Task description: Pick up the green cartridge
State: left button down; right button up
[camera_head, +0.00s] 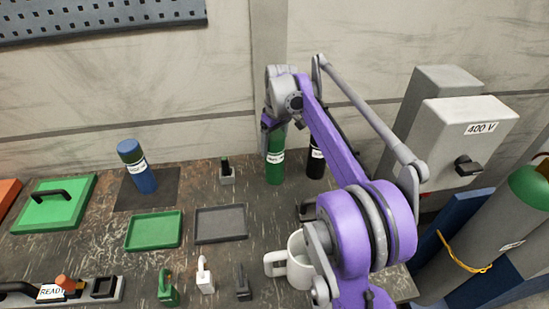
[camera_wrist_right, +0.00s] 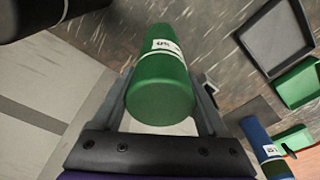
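The green cartridge (camera_head: 275,170) has a white label band and stands upright near the back of the table in the head view. My right gripper (camera_head: 272,124) is at its top end, reaching down from above. In the right wrist view the green cartridge (camera_wrist_right: 162,85) lies between the two fingers of my right gripper (camera_wrist_right: 161,75), one close along each side. Any gap between fingers and cartridge is too small to judge. The cartridge's upper end is partly hidden by the gripper in the head view. My left gripper is not in view.
A black cartridge (camera_head: 316,163) stands close right of the green one. A blue cartridge (camera_head: 140,172) stands on a dark mat at left. A small holder (camera_head: 227,177), green tray (camera_head: 154,246), grey tray (camera_head: 244,225) and white mug (camera_head: 299,272) are nearby.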

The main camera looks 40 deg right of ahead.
grip_shut()
